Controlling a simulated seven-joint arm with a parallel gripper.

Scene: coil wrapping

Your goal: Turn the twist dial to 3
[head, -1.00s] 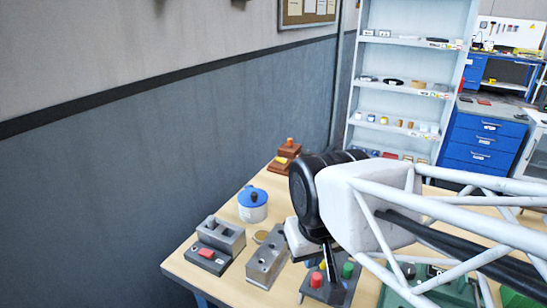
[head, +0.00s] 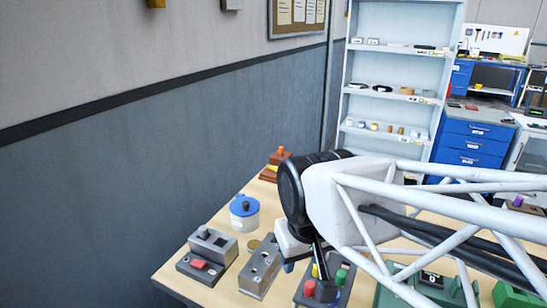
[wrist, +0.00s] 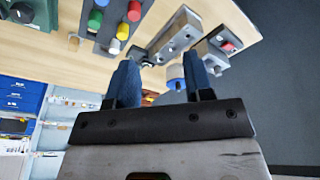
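A green box (head: 402,268) stands at the front right of the table, partly behind my arm's white frame. It carries a dark round knob (head: 432,277) that looks like the twist dial; its markings are too small to read. The knob also shows at the upper left in the wrist view (wrist: 20,12). My gripper (wrist: 160,72) is open and empty, its two blue fingers apart. In the head view my gripper is above the table, left of the green box and near the button box, partly hidden by my wrist.
A dark box with red, yellow and green buttons (head: 309,288) stands below my gripper. Left of it are a grey block with holes (head: 262,268), a grey box with a red button (head: 198,264) and a blue-lidded pot (head: 244,212). A wall borders the table's left side.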

